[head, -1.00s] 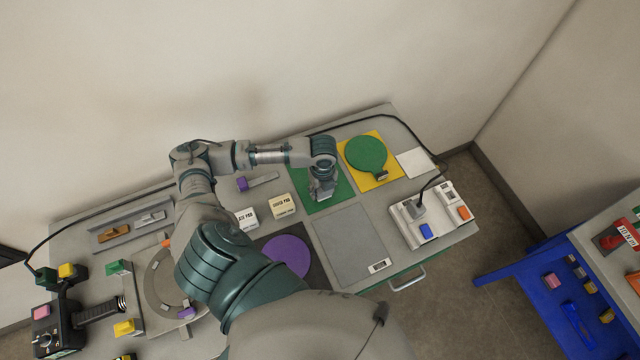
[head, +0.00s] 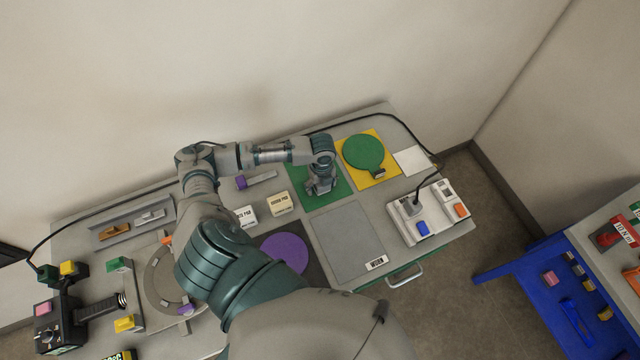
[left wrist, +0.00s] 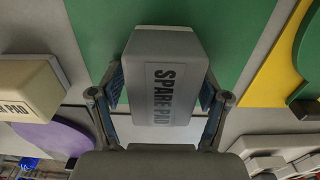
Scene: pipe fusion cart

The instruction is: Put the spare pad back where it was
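The spare pad (left wrist: 168,80) is a grey block lettered "SPARE PAD", seen in the left wrist view. My left gripper (left wrist: 163,88) has a blue-padded finger against each side of it, and the gripper looks shut on it. In the head view my left gripper (head: 320,186) points down over the green mat (head: 335,199) and hides most of the pad. Whether the pad rests on the mat or hangs just above it, I cannot tell. My right gripper is not in view.
Right of the green mat lies a yellow mat (head: 392,171) with a green paddle (head: 363,152). A grey mat labelled "WORN" (head: 345,240) lies nearer. Cream pads (head: 279,203) stand on the left. A white box (head: 447,222) with a cable stands at the right.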

